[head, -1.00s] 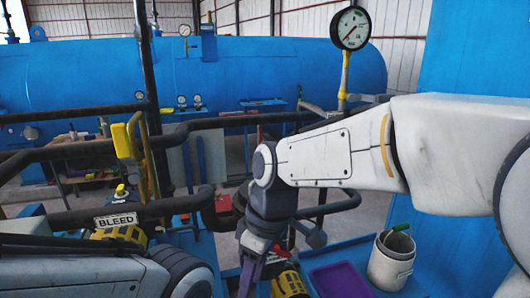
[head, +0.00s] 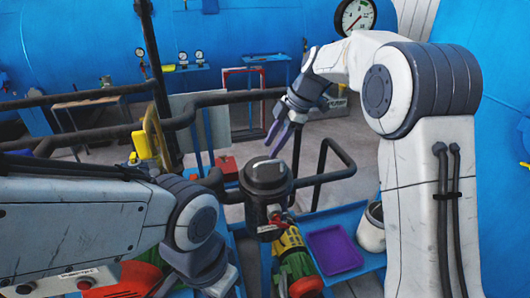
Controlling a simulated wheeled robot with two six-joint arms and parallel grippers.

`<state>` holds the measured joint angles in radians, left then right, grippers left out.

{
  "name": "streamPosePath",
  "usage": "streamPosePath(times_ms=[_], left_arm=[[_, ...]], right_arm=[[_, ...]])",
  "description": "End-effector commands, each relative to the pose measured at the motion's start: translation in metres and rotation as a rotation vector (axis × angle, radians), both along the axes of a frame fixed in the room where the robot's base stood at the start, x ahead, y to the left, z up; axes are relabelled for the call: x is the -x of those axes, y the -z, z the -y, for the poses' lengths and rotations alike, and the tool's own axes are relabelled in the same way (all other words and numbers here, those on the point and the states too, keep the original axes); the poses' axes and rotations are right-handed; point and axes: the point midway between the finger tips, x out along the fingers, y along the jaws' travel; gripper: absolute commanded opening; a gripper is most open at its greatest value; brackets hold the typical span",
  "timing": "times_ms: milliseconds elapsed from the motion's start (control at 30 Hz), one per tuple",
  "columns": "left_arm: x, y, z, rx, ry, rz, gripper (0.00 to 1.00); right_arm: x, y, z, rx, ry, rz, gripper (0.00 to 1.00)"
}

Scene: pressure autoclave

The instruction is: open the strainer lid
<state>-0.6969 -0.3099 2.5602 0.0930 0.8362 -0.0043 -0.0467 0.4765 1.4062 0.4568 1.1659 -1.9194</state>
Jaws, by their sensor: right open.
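The strainer (head: 263,205) is a dark upright pot on the pipework, low in the middle of the head view. Its round dark lid (head: 266,174) sits flat on top, with a raised grip in the middle. My right gripper (head: 276,138) hangs above and just behind the lid, its purple fingers apart and empty, pointing down and left. It appears clear of the lid. My left arm (head: 110,220) comes in from the left and its wrist bends down beside the strainer. The left fingers are out of frame at the bottom.
Dark pipes (head: 90,140) run left of and behind the strainer. A purple tray (head: 334,249) and a white bucket (head: 370,230) are at the right. A pressure gauge (head: 356,16) is at the top right.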

Motion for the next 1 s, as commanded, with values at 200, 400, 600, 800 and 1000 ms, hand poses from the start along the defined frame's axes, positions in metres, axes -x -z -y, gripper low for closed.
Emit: streamPosePath(times_ms=[200, 400, 600, 800, 1000], left_arm=[[0.0, -0.016, 0.0, 0.0, 0.002, 0.0, 0.46], [0.0, -0.02, 0.0, 0.0, 0.003, 0.0, 0.46], [0.0, -0.02, 0.0, 0.0, 0.003, 0.0, 0.46], [0.0, -0.019, 0.0, 0.0, 0.003, 0.0, 0.46], [0.0, -0.02, 0.0, 0.0, 0.003, 0.0, 0.46]], right_arm=[[-0.003, 0.03, -0.015, 0.001, -0.002, -0.004, 0.45], [-0.005, 0.045, -0.021, 0.001, 0.001, 0.0, 0.45], [-0.005, 0.047, -0.022, 0.002, 0.001, 0.001, 0.45], [-0.005, 0.047, -0.021, 0.002, 0.001, 0.001, 0.0], [-0.005, 0.047, -0.021, 0.001, 0.001, 0.001, 0.0]])
